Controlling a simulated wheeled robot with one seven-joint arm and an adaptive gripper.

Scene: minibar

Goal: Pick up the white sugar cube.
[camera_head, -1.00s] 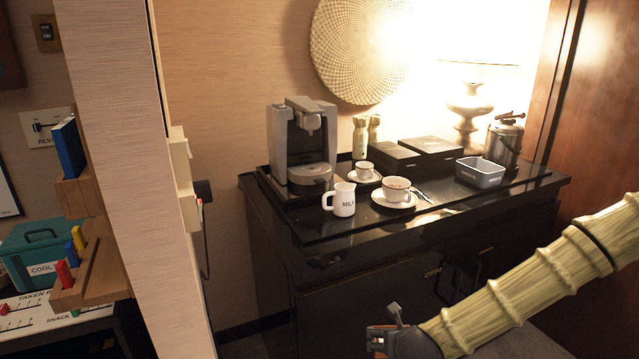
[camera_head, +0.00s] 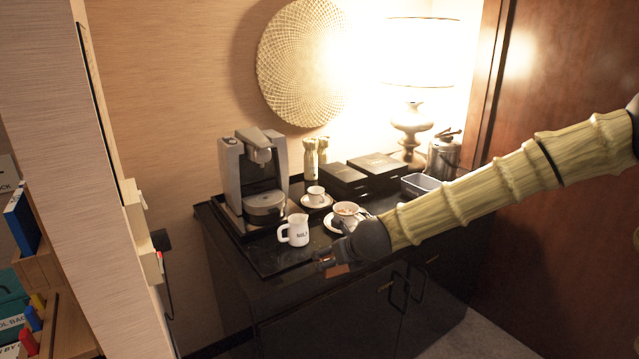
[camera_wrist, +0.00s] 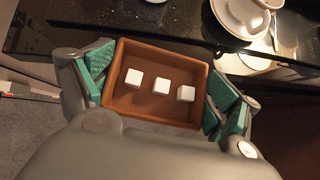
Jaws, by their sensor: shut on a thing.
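Three white sugar cubes lie in a row inside a brown open tray (camera_wrist: 150,112): a left cube (camera_wrist: 133,77), a middle cube (camera_wrist: 162,86) and a right cube (camera_wrist: 186,93). My gripper (camera_wrist: 160,90) is shut on the tray, with green finger pads at its left and right walls. No finger is on a cube. In the head view my gripper (camera_head: 326,260) is by the counter's front edge, with a small brown part of the tray (camera_head: 337,271) showing beneath it. The cubes are not visible there.
The black counter (camera_head: 262,262) holds a coffee machine (camera_head: 258,175), a white milk jug (camera_head: 295,231), a cup on a saucer (camera_head: 316,194), another cup (camera_head: 346,212), black boxes (camera_head: 375,165) and a grey bin (camera_head: 421,184) partly behind my arm. Floor lies below the tray.

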